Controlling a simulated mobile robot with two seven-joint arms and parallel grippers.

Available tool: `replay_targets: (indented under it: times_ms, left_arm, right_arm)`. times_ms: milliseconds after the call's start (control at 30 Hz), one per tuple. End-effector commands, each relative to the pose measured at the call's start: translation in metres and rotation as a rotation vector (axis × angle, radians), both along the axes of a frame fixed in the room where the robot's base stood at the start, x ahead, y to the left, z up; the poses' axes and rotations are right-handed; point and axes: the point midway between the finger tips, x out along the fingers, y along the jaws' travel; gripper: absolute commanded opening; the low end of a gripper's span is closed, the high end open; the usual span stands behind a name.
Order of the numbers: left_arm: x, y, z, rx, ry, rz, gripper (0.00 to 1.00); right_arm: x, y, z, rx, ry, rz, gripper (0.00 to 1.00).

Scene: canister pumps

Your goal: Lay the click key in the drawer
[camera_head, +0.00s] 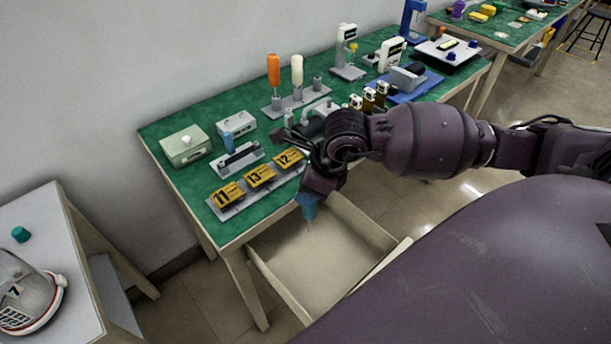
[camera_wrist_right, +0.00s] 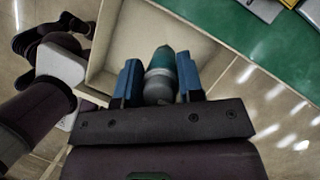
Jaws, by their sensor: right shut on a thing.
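The click key, teal and grey, is held between the blue fingers of my right gripper (camera_head: 308,203). In the right wrist view the key (camera_wrist_right: 160,70) stands between the two fingers, its teal end pointing away from the wrist. In the head view its thin tip points down, and the gripper hides most of the rest. The drawer (camera_head: 325,262) is pulled out below the green bench and looks empty. The gripper and key are above the drawer, near its bench side. The drawer also shows in the right wrist view (camera_wrist_right: 115,35).
The green bench (camera_head: 200,172) carries numbered yellow blocks (camera_head: 260,176) close to its front edge, beside my right wrist. A pale green box (camera_head: 185,146) and several tools stand farther back. A white table (camera_head: 60,235) stands at the left.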

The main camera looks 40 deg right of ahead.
Motion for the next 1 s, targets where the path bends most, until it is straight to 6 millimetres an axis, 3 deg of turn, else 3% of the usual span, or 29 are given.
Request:
replay_targets:
  times_ms: [100,367,700,1000]
  left_arm:
    - [0.0,0.0,-0.004,0.0,0.004,-0.002,0.52]
    - [-0.001,0.0,-0.007,-0.001,0.009,-0.001,0.52]
    - [-0.005,-0.001,-0.015,-0.001,0.022,-0.002,0.52]
    - [-0.002,-0.002,-0.013,-0.001,0.016,-0.003,0.52]
  right_arm:
    - [0.0,0.0,-0.018,0.002,0.002,-0.001,0.04]
    - [0.0,0.0,-0.032,0.001,0.0,0.0,0.04]
    - [0.0,0.0,-0.081,0.002,0.003,0.0,0.04]
    - [0.001,0.0,-0.082,0.0,-0.002,0.001,0.04]
